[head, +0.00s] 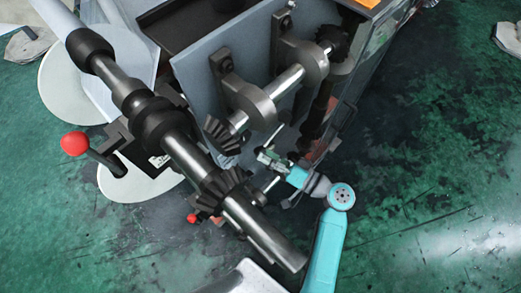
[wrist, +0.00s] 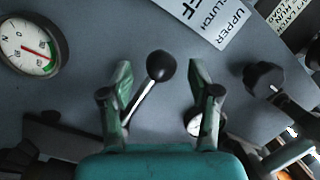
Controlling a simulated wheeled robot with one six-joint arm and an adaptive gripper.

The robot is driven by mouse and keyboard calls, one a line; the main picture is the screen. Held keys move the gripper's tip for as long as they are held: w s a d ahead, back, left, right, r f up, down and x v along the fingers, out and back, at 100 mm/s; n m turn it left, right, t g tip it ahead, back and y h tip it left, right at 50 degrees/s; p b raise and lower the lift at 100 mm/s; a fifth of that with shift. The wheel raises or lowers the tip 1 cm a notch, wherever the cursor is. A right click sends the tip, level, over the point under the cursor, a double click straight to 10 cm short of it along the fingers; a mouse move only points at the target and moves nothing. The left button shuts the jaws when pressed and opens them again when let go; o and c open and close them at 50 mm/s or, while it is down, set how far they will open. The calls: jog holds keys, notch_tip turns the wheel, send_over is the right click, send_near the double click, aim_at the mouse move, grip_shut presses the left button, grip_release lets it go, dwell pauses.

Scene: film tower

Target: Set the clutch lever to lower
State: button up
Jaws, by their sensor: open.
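In the wrist view a lever with a black ball knob (wrist: 161,66) stands out from a grey panel, its bright shaft running down and left. My gripper (wrist: 162,84) is open, with one green finger on each side of the knob and a visible gap on both sides. Whether the knob lies at fingertip depth I cannot tell. A white label (wrist: 207,16) above right reads "UPPER" and "CLUTCH", partly cut off. In the head view my gripper (head: 265,156) is small beside the machine, and the black-knobbed lever cannot be made out there.
A round gauge (wrist: 28,46) is at the left of the panel, and another black knob (wrist: 264,77) is at the right. In the head view, large shafts with bevel gears (head: 225,185) and a red-knobbed lever (head: 75,143) lie left of my arm. Green floor (head: 430,170) is open at right.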

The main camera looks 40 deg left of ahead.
jog(key=shift+s+a, duration=0.2)
jog(key=shift+a, duration=1.4)
grip_shut()
